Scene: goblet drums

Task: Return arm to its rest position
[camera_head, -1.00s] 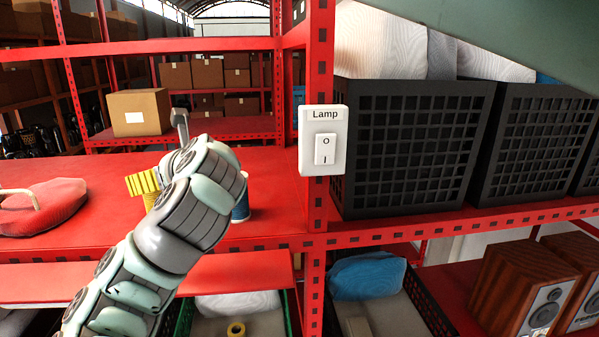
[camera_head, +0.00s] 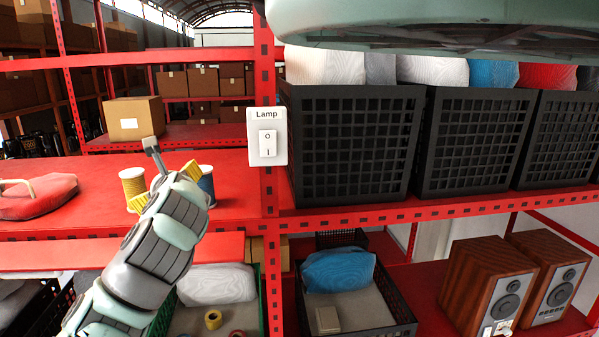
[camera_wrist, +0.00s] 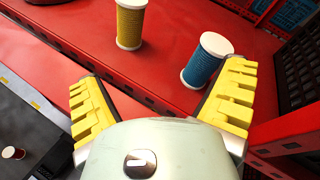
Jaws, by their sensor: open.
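My grey-green arm (camera_head: 157,240) rises from the lower left of the head view. My gripper (camera_wrist: 161,82) shows in the wrist view with its yellow ridged fingers spread wide and nothing between them. A yellow spool (camera_wrist: 131,24) and a blue spool (camera_wrist: 206,60) stand on the red shelf (camera_wrist: 75,25) beyond the fingers. The blue spool is close to the right finger; I cannot tell whether they touch. In the head view the yellow spool (camera_head: 133,184) shows left of the gripper, and the blue spool (camera_head: 206,184) is partly hidden behind it.
A lamp switch (camera_head: 267,137) is mounted on the red post right of the gripper. Black crates (camera_head: 350,145) fill the shelf to the right. A cardboard box (camera_head: 134,119) and a red bag (camera_head: 38,198) lie left. Lower down are bins and wooden speakers (camera_head: 486,285).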

